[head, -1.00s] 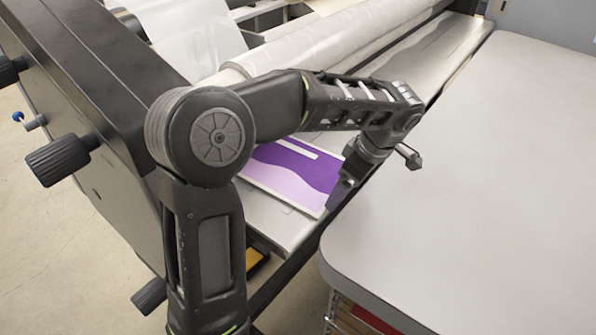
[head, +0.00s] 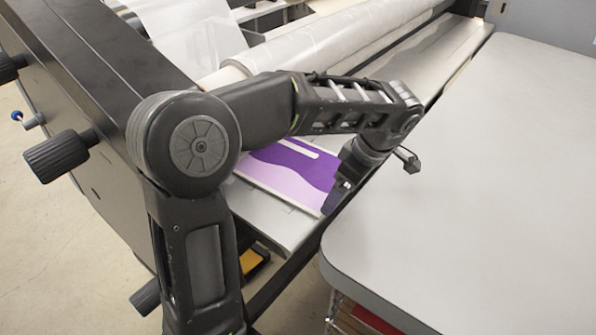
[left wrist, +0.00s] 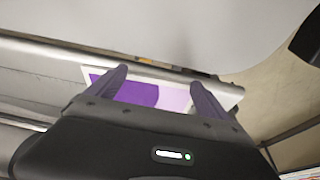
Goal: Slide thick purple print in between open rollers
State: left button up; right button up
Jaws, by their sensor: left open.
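The purple print (head: 284,170) has dark purple, lilac and white bands and lies flat on the laminator's grey feed table (head: 262,217). In the head view my left arm crosses in front of part of it. My left gripper (head: 334,203) is at the print's near right corner, pointing down. In the left wrist view the print (left wrist: 140,93) shows between and beyond the two open fingers (left wrist: 160,88). I cannot tell whether the fingers touch it. The rollers (head: 325,45) run behind the print, with clear film on the front one; the gap between them is hidden. My right gripper is not in view.
A large grey table (head: 480,190) fills the right, close beside the feed table with a narrow dark gap between. The black laminator side housing (head: 90,80) with knobs (head: 57,155) stands at the left. A yellow item (head: 252,258) sits below the feed table.

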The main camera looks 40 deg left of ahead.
aim_at(325, 185)
pick_arm(q)
jog(key=shift+s+a+b, duration=0.1)
jog(key=shift+a+b, duration=0.25)
jog(key=shift+a, duration=1.05)
dwell(0.8)
jog(key=shift+d, duration=0.25)
dwell(0.4)
jog(key=shift+w, duration=0.8)
jog(key=shift+s+a, duration=0.1)
jog(key=shift+a, duration=1.3)
dwell(0.4)
jog(key=shift+d+f+b, duration=0.1)
jog(key=shift+d+b, duration=0.05)
jog(key=shift+b, duration=0.15)
jog(key=shift+d, duration=0.15)
dwell(0.4)
